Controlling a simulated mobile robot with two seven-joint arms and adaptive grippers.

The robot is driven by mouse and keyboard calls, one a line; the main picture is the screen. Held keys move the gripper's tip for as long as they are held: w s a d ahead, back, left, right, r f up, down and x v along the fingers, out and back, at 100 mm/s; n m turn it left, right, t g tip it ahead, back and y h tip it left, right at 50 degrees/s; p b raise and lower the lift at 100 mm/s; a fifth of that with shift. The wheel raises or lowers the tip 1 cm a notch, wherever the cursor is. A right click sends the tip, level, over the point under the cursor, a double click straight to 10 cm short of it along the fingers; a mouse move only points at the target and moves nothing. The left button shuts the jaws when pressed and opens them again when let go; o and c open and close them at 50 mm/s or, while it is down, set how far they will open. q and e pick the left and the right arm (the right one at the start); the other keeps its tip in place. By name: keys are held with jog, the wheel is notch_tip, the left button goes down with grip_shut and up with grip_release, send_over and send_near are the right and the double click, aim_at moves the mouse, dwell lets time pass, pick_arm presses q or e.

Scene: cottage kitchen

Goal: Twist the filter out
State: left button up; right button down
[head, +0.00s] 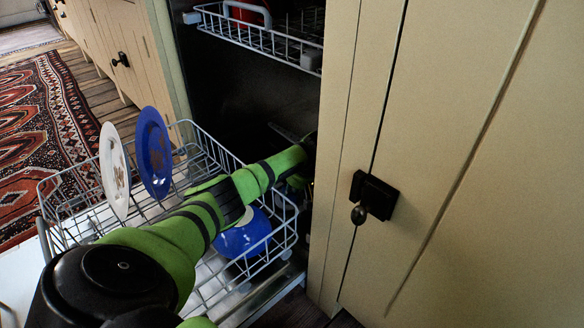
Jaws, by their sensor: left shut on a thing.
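My left gripper (299,172) is at the end of the green arm that reaches over the lower rack into the dark dishwasher. Only a little of it shows, beside the edge of the cabinet door. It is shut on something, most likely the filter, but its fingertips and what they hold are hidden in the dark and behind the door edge. I cannot see the filter itself. My right gripper is not in view.
The lower rack (205,137) is pulled out, holding a white patterned plate (114,171), a blue plate (154,152) and a blue bowl (243,236). The upper rack (262,40) hangs above. A cabinet door with a dark knob (358,214) stands close on the right.

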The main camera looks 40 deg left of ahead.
pick_arm(q)
grip_shut()
jog(key=shift+n+g, duration=0.3)
jog(key=shift+n, duration=0.4)
jog(key=shift+w+f+n+g, duration=0.1)
jog(key=shift+n+g, duration=0.3)
jog(key=shift+n, duration=0.5)
jog(key=shift+n, duration=0.3)
jog(key=shift+n+b, duration=0.5)
jog(key=shift+b, duration=0.25)
jog(key=shift+a+n+g+h+b, duration=0.15)
jog(key=shift+n+g+h+b, duration=0.3)
jog(key=shift+n+b, duration=0.55)
jog(key=shift+b, duration=0.6)
